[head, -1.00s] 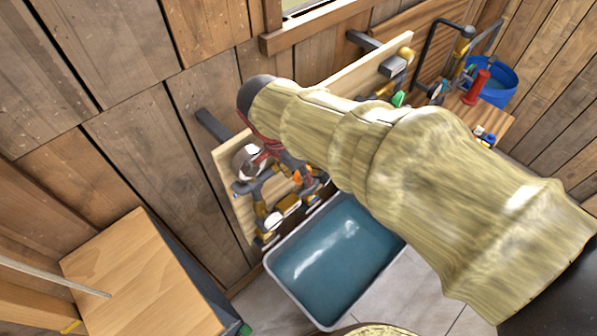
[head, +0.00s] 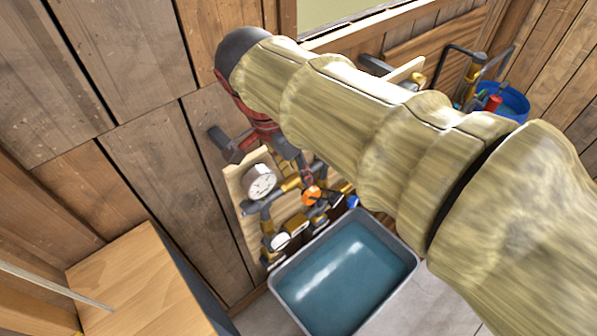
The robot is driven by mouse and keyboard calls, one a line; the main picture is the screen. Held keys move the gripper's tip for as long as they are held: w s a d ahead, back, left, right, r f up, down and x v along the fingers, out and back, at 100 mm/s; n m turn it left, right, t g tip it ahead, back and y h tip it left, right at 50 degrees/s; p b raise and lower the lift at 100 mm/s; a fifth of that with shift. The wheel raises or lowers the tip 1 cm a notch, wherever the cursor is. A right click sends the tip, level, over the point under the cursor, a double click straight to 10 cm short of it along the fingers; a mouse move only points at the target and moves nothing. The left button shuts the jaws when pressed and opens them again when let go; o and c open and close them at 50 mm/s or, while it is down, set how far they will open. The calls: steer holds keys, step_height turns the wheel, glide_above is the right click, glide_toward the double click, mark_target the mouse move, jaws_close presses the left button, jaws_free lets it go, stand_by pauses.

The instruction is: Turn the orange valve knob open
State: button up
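The orange valve knob (head: 311,195) shows on a pipe assembly in the middle of the head view, left of and below my arm. The pipes are mounted on a light wooden board (head: 247,208) on the wall. A round white gauge (head: 259,181) sits to the knob's upper left. My gripper (head: 304,168) is only partly seen, dark and small, beyond the red wrist and just above the knob. Whether it touches the knob is unclear. My arm hides much of the board, and the state of the fingers cannot be made out.
A grey tub of blue water (head: 345,275) stands below the board. A wooden box (head: 140,285) is at the lower left. A blue bucket (head: 512,104) with tools is at the upper right. Plank walls close in behind; some tiled floor (head: 440,305) is free.

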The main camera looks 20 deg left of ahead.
steer(key=g+y+b, duration=0.1)
steer(key=g, duration=0.2)
glide_above(316, 188)
step_height(316, 188, down, 4)
steer(key=shift+f, duration=0.2)
steer(key=shift+w+f+p, duration=0.1)
steer(key=shift+f+p, duration=0.25)
steer(key=shift+f, duration=3.5)
steer(key=shift+c, duration=0.2)
steer(key=c, duration=0.8)
